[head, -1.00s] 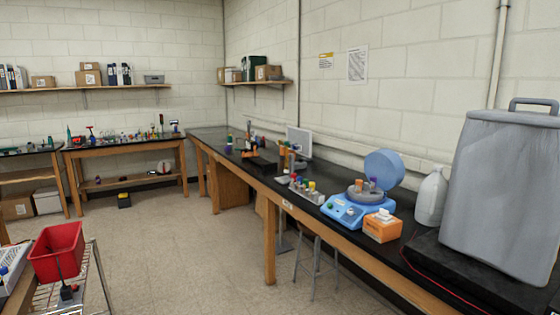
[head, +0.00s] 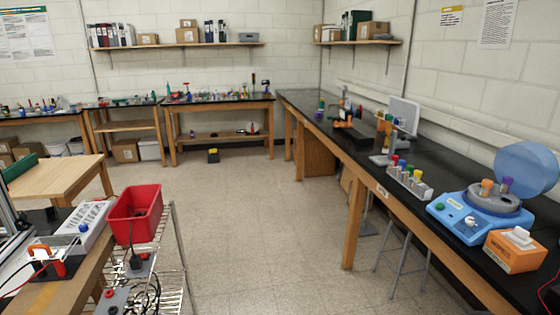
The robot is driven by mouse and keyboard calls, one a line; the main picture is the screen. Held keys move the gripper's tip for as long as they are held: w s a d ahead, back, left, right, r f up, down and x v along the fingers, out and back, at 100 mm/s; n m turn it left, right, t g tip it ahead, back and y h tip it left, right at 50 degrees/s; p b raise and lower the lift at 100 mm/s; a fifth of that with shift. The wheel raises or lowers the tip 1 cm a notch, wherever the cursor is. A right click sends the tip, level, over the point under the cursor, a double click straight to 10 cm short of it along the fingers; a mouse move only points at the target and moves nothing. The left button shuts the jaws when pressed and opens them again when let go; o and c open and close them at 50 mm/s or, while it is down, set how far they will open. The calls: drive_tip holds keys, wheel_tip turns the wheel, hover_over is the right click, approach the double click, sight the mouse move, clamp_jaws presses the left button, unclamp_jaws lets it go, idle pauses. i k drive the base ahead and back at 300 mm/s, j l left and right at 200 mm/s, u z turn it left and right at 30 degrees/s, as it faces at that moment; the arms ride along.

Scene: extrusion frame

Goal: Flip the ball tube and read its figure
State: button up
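My gripper is not in view, and no part of my arm shows clearly. I cannot pick out the ball tube for certain. Small bottles and upright items (head: 222,96) crowd the far bench (head: 220,103), too small to tell apart. More upright items (head: 345,110) stand along the black bench on the right, also too small to name surely.
The black bench (head: 455,190) on the right holds a tube rack (head: 410,183), a blue centrifuge (head: 465,222) with its lid up and an orange tissue box (head: 514,251). At left, a red bin (head: 134,212) sits on a wire cart (head: 172,270). The floor (head: 245,210) between is clear.

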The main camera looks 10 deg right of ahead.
sight(390, 117)
drive_tip(key=i+l+z, duration=0.2)
drive_tip(key=i+l, duration=0.25)
drive_tip(key=i, duration=0.65)
drive_tip(key=i+l+z, duration=0.15)
drive_tip(key=i, duration=0.95)
drive_tip(key=i+l+z, duration=0.2)
drive_tip(key=i, duration=0.95)
